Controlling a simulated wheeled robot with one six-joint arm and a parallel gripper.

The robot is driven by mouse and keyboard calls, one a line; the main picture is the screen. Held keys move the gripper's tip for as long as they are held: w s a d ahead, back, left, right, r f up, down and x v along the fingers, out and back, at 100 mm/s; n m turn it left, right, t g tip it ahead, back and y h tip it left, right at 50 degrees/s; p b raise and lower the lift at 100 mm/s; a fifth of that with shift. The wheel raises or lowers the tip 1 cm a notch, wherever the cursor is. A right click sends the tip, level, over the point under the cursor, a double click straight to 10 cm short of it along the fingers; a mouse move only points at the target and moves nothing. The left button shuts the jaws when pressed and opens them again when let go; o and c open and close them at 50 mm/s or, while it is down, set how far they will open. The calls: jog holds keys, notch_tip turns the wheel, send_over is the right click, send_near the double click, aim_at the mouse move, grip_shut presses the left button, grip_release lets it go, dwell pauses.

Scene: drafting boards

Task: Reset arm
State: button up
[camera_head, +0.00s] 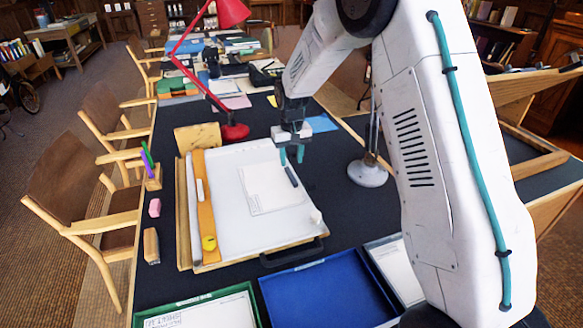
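My gripper (291,155) hangs from my white arm over the far right part of the drafting board (225,215). Its two teal fingers point down and stand a little apart, with nothing visible between them. A short dark stick-like object (291,177) lies on the board just below the fingers. It looks apart from them, though the height of the gap is hard to tell. A sheet of paper (268,190) lies on the board to the left of this object.
A red lamp (234,131) stands behind the board, and a grey lamp base (367,173) is right of it. A blue tray (327,294) and a green-rimmed tray (250,290) are in front. A pen holder (153,178) and a pink block (155,208) stand left. Wooden chairs line the left side.

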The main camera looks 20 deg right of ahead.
jog(key=shift+r, duration=0.95)
jog(key=shift+s, duration=0.1)
jog(key=s, duration=0.1)
jog(key=s+f+g, duration=0.1)
jog(key=s, duration=0.1)
jog(key=shift+s, duration=0.1)
jog(key=s+r, duration=0.7)
jog(key=s, duration=0.6)
jog(key=s+r+t, duration=0.1)
jog(key=s+r, duration=0.5)
jog(key=s, duration=0.7)
jog(key=s+d+r+t, duration=0.1)
jog(key=s+r, duration=0.6)
jog(key=s, duration=0.6)
jog(key=shift+s+r, duration=0.3)
jog(key=shift+d, duration=0.1)
jog(key=shift+c, duration=0.4)
